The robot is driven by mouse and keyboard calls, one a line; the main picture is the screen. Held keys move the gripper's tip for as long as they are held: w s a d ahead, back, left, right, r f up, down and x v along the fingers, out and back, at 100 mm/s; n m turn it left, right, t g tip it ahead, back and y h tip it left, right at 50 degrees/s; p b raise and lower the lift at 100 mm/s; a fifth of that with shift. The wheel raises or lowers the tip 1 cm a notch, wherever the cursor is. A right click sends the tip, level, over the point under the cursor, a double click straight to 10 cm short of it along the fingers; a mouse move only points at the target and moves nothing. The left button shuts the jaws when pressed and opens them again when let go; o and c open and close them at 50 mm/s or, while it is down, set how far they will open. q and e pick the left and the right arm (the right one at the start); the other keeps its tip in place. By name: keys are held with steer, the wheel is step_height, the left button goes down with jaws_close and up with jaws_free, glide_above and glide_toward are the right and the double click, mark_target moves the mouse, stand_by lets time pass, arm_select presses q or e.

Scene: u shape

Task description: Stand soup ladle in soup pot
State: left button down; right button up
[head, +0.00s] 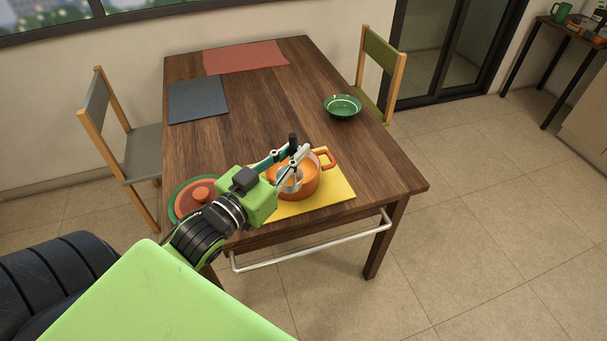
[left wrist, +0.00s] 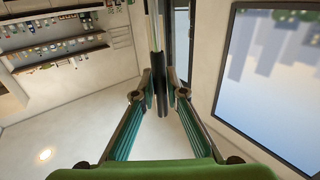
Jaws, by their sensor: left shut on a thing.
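The orange soup pot (head: 308,184) stands on a yellow mat (head: 340,188) near the table's front edge, with one handle showing at its right. My left gripper (head: 294,152) is above the pot, shut on the soup ladle (head: 293,140) by its dark handle. The ladle is roughly upright, with its silvery bowl low, over the pot's left part in the picture. I cannot tell whether the bowl is inside the pot or touches it. In the left wrist view the ladle's dark handle (left wrist: 161,98) and metal shaft show between the fingertips. My right gripper is out of view.
An orange lid (head: 202,190) lies on a green plate left of the pot, partly behind my arm. A green bowl (head: 342,106) stands at the right. Red (head: 246,57) and grey (head: 198,99) placemats lie farther back. The middle of the wooden table (head: 265,107) is clear.

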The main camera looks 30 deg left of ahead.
arm_select(q)
steer(key=w+a+f+p, duration=0.1)
steer(key=w+a+f, duration=0.5)
steer(key=w+f, duration=0.5)
steer(key=shift+a+f, duration=0.2)
steer(key=shift+f, duration=0.45)
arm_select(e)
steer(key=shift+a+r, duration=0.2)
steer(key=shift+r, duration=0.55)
arm_select(q)
steer(key=shift+f, duration=0.1)
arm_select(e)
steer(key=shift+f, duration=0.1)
arm_select(q)
steer(key=c, duration=2)
jaws_free()
steer(key=shift+c, duration=0.2)
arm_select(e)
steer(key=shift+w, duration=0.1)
arm_select(q)
steer(key=s+a+b, duration=0.1)
steer(key=s, duration=1.1)
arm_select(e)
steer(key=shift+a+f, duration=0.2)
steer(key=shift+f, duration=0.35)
